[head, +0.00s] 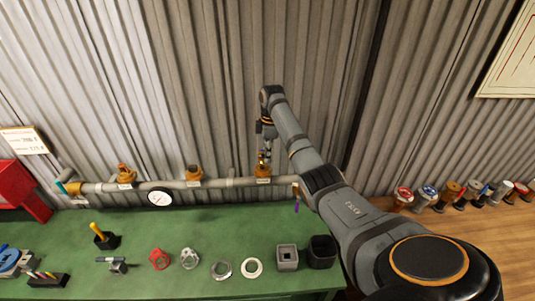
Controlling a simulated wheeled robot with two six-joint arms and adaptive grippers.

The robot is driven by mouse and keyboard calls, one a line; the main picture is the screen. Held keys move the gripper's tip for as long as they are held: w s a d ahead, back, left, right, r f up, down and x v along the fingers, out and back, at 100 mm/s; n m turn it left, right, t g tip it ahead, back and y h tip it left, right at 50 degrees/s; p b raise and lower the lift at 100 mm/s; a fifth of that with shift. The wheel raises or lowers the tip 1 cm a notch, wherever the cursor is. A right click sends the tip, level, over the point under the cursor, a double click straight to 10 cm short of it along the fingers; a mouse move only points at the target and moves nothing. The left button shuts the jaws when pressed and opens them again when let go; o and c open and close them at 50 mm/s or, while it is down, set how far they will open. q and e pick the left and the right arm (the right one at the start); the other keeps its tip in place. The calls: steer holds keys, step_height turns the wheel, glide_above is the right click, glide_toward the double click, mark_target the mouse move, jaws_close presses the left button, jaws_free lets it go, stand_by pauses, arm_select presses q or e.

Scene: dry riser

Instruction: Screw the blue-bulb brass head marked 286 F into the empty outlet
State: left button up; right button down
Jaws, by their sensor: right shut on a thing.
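My right gripper (265,144) points down at the wall pipe and is shut on a small brass head (262,157), mostly hidden by the fingers. Its bulb colour and marking are too small to read. The head is right over the brass outlet (263,170) at the right part of the pipe; I cannot tell whether they touch. Two more brass outlets sit on the pipe to the left, one in the middle (194,174) and one at the left (125,176). My left gripper is not in view.
The grey pipe (225,183) carries a round gauge (159,197). The green table (190,230) holds a red ring (159,259), pale rings, a grey box (287,257) and a black box (321,251). Several wheel-topped fittings (451,191) stand at right.

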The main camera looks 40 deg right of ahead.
mark_target(266, 170)
steer(key=shift+f, duration=1.65)
steer(key=m, duration=0.5)
steer(key=shift+s+a, duration=0.25)
steer(key=shift+a, duration=0.05)
steer(key=shift+m, duration=0.4)
steer(key=m, duration=0.3)
steer(key=shift+s+a+f, duration=0.1)
steer(key=shift+a, duration=0.2)
steer(key=m, duration=0.2)
steer(key=shift+a+m+h, duration=0.2)
steer(key=shift+m+h, duration=0.1)
steer(key=shift+m, duration=0.1)
